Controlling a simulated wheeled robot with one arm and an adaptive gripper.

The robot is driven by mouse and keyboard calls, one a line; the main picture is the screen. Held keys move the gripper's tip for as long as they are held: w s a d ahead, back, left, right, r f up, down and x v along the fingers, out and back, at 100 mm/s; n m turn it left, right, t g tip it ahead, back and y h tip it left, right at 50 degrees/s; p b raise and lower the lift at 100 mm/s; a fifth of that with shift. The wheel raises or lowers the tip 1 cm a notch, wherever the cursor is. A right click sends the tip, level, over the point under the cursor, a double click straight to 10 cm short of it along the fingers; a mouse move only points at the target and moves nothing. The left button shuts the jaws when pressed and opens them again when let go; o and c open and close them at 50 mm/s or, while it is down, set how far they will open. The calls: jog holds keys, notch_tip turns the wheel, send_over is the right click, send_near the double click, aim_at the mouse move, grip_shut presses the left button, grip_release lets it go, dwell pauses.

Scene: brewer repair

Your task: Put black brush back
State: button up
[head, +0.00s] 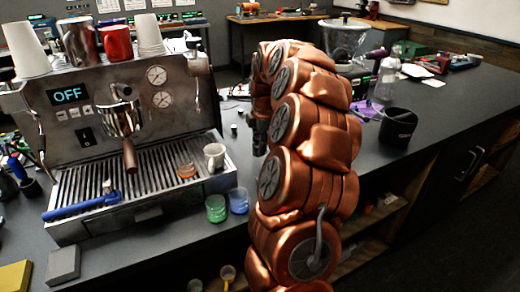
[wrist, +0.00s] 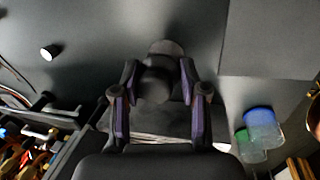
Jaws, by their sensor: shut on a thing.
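My gripper (wrist: 158,73) shows in the wrist view with its two fingers closed around a dark, rounded thing, which appears to be the black brush (wrist: 155,88). A greyer round part shows just beyond the fingertips; I cannot tell whether it belongs to the brush. In the head view my copper arm stands right of the espresso machine (head: 190,95), and a dark part of my gripper (head: 260,132) shows at its left edge. The brush cannot be made out in the head view. A blue-handled brush (head: 82,207) lies on the drip tray's front left edge.
Green (head: 216,208) and blue (head: 238,201) glasses stand by the drip tray's right front corner. A small white-topped item (wrist: 47,53) is on the counter. A black canister (head: 397,127) and a glass bottle (head: 386,78) stand right of my arm.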

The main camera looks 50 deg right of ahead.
jog(key=shift+s+p+x, duration=0.15)
jog(key=shift+p+x, duration=0.1)
jog(key=shift+x, duration=0.6)
jog(key=shift+s+p+x, duration=0.2)
jog(key=shift+p+x, duration=0.05)
jog(key=shift+x, duration=0.55)
jog(key=shift+a+f, duration=0.1)
jog(key=shift+a, duration=0.05)
jog(key=shift+f, duration=0.15)
jog(key=o, duration=1.1)
jog(key=d+b+v, duration=0.1)
jog(key=b+v, duration=0.1)
jog(key=v, duration=1)
jog(key=shift+a+r, duration=0.2)
jog(key=shift+a, duration=0.25)
jog(key=shift+a, duration=0.1)
